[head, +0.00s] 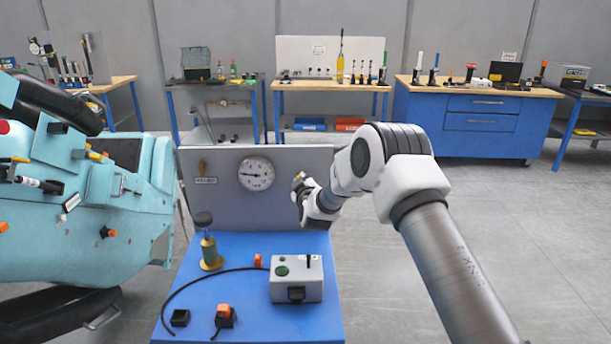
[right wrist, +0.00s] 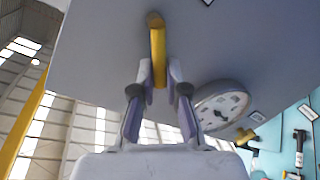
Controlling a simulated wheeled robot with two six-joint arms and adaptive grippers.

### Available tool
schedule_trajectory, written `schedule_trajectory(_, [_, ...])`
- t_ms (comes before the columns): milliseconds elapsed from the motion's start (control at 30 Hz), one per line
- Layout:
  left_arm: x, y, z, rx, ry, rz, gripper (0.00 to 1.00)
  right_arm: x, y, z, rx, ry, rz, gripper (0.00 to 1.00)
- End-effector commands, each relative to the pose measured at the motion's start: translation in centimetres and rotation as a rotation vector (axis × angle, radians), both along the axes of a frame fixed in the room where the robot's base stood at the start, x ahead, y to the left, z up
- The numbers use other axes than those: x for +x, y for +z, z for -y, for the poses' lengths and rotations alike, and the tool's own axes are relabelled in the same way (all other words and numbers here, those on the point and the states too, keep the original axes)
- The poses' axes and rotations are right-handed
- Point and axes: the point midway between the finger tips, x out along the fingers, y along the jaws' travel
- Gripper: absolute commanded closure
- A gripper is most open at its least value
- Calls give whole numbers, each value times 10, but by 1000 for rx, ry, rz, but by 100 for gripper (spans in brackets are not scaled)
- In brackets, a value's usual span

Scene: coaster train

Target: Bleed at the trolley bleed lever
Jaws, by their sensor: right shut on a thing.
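The blue trolley (head: 245,325) has an upright grey panel (head: 222,205) at its back with a round white gauge (head: 256,173). A yellow lever (right wrist: 157,50) stands out from the panel, seen in the right wrist view next to the gauge (right wrist: 219,109). I take it for the bleed lever. My right gripper (head: 299,187) is at the right part of the panel, right of the gauge. In the right wrist view its fingers (right wrist: 159,82) are shut on the lever from both sides. In the head view the gripper mostly hides the lever. My left gripper is not in view.
The trolley top holds a brass cylinder with a dark cap (head: 211,245), a grey box (head: 297,280), a black hose (head: 187,286) and small orange-topped pieces. A teal train car (head: 80,225) stands close at left. Workbenches line the back wall. Floor at right is clear.

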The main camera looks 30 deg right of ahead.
Motion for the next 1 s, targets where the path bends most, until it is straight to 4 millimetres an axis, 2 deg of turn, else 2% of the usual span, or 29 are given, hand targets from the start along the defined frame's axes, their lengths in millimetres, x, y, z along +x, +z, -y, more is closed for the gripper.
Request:
schedule_trajectory(33, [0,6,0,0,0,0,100,1,1,-2,-35,2,-22,100])
schedule_trajectory(500, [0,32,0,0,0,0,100,7,-15,-13,-418,1,-248,100])
schedule_trajectory(1000, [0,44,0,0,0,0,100,9,-32,-16,-713,0,-421,100])
